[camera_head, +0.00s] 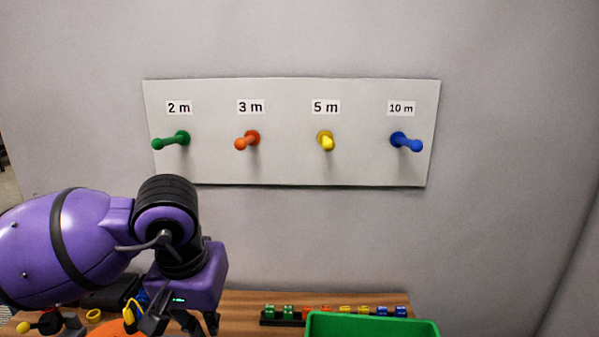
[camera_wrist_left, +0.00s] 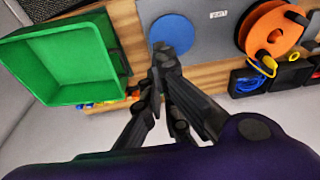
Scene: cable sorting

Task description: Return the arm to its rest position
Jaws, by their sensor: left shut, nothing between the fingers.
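My left gripper (camera_head: 182,324) hangs low at the left in the head view, below the pegboard (camera_head: 285,172) and left of the green bin. In the left wrist view its fingers (camera_wrist_left: 164,56) come together at the tips, shut with nothing between them. The board on the wall holds a green peg (camera_head: 171,141) under "2 m", an orange peg (camera_head: 247,141) under "3 m", a yellow peg (camera_head: 326,142) under "5 m" and a blue peg (camera_head: 406,143) under "10 m". No cable hangs on any peg. My right gripper is not in view.
The green bin (camera_head: 372,319) looks empty in the wrist view (camera_wrist_left: 58,62). A strip of coloured pieces (camera_head: 335,312) lies behind it on the wooden table. A blue disc (camera_wrist_left: 172,32), an orange reel (camera_wrist_left: 262,34) and black trays (camera_wrist_left: 290,74) with cable lie near my fingers.

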